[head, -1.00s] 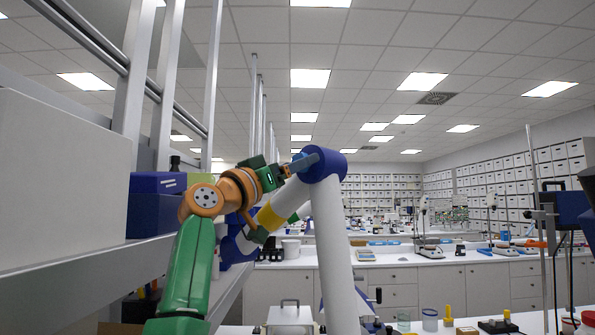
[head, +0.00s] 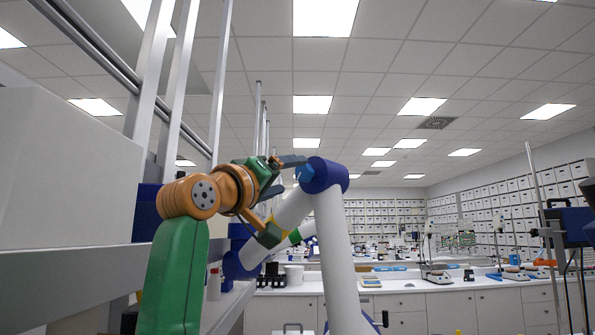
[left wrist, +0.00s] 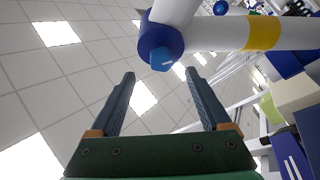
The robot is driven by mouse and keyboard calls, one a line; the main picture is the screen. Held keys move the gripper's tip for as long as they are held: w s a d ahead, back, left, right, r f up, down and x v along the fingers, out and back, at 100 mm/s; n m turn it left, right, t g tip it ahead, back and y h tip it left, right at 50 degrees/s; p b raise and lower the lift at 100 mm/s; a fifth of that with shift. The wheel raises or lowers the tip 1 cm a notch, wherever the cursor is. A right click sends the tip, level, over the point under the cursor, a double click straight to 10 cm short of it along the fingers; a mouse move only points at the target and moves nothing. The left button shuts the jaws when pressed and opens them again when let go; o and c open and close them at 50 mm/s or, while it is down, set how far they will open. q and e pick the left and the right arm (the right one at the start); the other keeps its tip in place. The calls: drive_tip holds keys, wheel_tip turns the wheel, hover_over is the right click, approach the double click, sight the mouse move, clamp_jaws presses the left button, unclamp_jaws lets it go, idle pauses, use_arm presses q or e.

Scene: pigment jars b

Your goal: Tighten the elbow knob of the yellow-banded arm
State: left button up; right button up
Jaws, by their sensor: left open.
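The yellow-banded arm is white with a blue elbow (head: 328,175), standing right of centre in the head view. Its light-blue elbow knob (head: 305,173) faces left toward my left gripper (head: 294,170). In the left wrist view the knob (left wrist: 161,60) sits on the elbow beyond the fingertips, roughly midway between the two fingers. The yellow band (left wrist: 262,33) shows on a white link there. My left gripper (left wrist: 161,78) is open and empty, its dark fingers apart from the knob in that view. My right gripper is not in view.
Grey shelving with upright posts (head: 185,80) stands close on the left, with dark blue boxes (head: 147,212) on it. A white bench (head: 415,288) with equipment runs behind. A stand with a blue device (head: 566,215) is at the right. Air above the elbow is clear.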

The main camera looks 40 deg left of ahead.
sight(301, 172)
use_arm(q)
drive_tip(key=p+x, duration=0.5)
drive_tip(key=x, duration=0.1)
drive_tip(key=shift+w+a+r, duration=0.15)
drive_tip(key=shift+w+a, duration=0.05)
drive_tip(key=shift+w, duration=0.15)
drive_tip(key=shift+d, duration=0.1)
drive_tip(key=c, duration=0.3)
drive_tip(key=shift+s, duration=0.2)
clamp_jaws()
